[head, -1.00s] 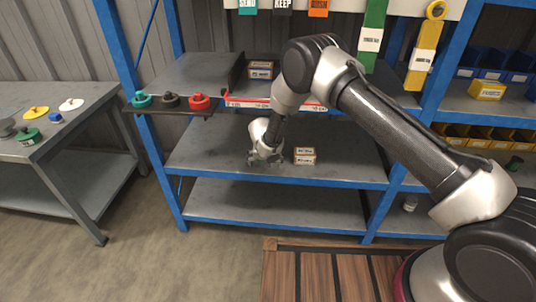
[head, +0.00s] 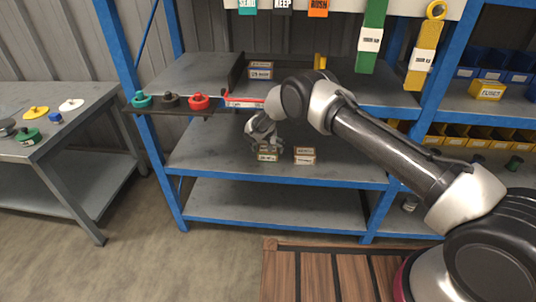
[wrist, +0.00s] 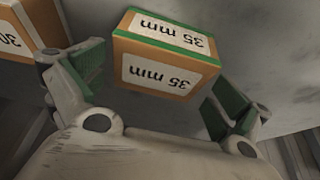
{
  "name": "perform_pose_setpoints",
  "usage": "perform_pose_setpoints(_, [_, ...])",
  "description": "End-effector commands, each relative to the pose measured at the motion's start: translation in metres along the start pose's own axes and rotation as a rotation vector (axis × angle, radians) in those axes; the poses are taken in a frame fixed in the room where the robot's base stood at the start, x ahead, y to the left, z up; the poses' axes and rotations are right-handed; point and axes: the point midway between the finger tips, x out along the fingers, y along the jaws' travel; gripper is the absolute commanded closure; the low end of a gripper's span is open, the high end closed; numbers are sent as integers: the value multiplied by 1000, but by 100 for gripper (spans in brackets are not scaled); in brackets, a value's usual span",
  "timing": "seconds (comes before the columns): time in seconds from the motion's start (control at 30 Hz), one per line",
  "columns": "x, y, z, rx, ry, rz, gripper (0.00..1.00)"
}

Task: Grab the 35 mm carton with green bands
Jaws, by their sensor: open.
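The 35 mm carton with green bands (wrist: 160,58) lies between the spread fingers of my gripper (wrist: 158,88) in the wrist view. Its two visible labels read 35 mm upside down, and green edging runs along it. In the head view the carton (head: 268,155) sits on the middle shelf, with my gripper (head: 266,138) just above it and partly hiding it. My gripper is open. I cannot tell whether either finger touches the carton.
Another carton (head: 304,155) stands on the shelf to the right; part of it shows in the wrist view (wrist: 22,35). A ledge with teal, black and red knobbed parts (head: 170,101) juts out at left.

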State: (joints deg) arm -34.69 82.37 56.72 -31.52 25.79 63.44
Motion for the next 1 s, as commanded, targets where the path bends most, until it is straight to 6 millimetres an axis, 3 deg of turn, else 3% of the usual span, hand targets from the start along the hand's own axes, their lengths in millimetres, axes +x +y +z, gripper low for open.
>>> perform_pose_setpoints(0.1, [10, 1, 2, -1, -2, 2, 0])
perform_pose_setpoints(0.33, [10, 1, 2, -1, -1, 2, 2])
perform_pose_setpoints(0.57, [10, 1, 2, -1, -1, 2, 44])
perform_pose_setpoints(1.0, [1, 0, -2, -1, 0, 1, 45])
